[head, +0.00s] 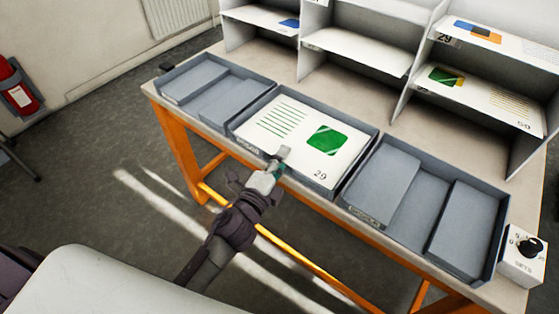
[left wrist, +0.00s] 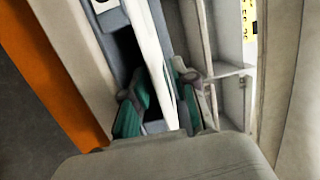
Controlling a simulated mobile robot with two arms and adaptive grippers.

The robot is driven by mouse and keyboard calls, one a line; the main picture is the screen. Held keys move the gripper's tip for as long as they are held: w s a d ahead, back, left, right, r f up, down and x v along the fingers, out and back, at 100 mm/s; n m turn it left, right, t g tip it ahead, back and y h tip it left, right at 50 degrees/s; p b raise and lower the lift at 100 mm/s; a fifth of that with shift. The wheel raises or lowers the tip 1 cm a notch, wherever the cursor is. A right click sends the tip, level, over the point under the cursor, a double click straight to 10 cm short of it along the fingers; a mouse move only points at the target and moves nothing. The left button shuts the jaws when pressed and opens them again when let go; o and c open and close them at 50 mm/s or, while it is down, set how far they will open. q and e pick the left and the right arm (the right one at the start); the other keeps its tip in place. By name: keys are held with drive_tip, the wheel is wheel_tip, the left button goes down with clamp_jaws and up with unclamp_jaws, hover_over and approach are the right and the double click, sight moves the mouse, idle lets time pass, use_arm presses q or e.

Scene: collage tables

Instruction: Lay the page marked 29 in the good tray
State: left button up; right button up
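The page marked 29 (head: 288,133) is white with green lines and a green square. It lies face up within the middle grey tray (head: 371,146), whose small front label I cannot read for sure. My left gripper (head: 279,160) is at the page's front edge, over the tray's front wall. In the left wrist view the page (left wrist: 153,50) shows nearly edge-on between the green-padded fingers (left wrist: 162,112), which appear shut on it. Whether the page rests fully on the tray floor is hard to tell. My right gripper is not in view.
A left tray (head: 271,88) and a right tray (head: 500,228) hold plain grey blocks or panels. A white shelf unit (head: 395,112) behind holds other pages, one (head: 485,97) with a green picture. A small dial box (head: 522,262) sits at the table's right end.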

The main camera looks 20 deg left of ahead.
use_arm(q)
drive_tip(key=s+a, duration=0.2)
drive_tip(key=s, duration=0.9)
drive_tip(key=shift+s, duration=0.4)
drive_tip(key=shift+a+f, duration=0.1)
drive_tip(key=shift+f, duration=0.1)
drive_tip(key=s+a+f+n+g+y+p, duration=0.1)
drive_tip(key=s+f+n+g, duration=0.15)
drive_tip(key=f, duration=0.65)
drive_tip(key=s+f+n+g+p, duration=0.2)
drive_tip(key=f+n+g, duration=0.1)
drive_tip(key=f, duration=0.6)
drive_tip(key=s+a+f+n+g+y+p, duration=0.1)
drive_tip(key=s+f+n+g, duration=0.15)
drive_tip(key=f, duration=0.65)
drive_tip(key=s+a+f+n+g+p, duration=0.1)
drive_tip(key=s+f+n+g, duration=0.2)
drive_tip(key=s+f, duration=0.2)
drive_tip(key=s+a+f+n+g+p, duration=0.1)
drive_tip(key=s+f, duration=0.5)
drive_tip(key=s, duration=0.6)
drive_tip(key=s+a+f+n+g+y+p, duration=0.1)
drive_tip(key=s+a+f+n+g, duration=0.1)
drive_tip(key=s+f+n+g, duration=0.3)
drive_tip(key=s+f, duration=0.1)
drive_tip(key=s, duration=0.2)
drive_tip(key=shift+s+a+n+p, duration=0.2)
drive_tip(key=shift+a+n+p, duration=0.1)
drive_tip(key=shift+a+p, duration=0.1)
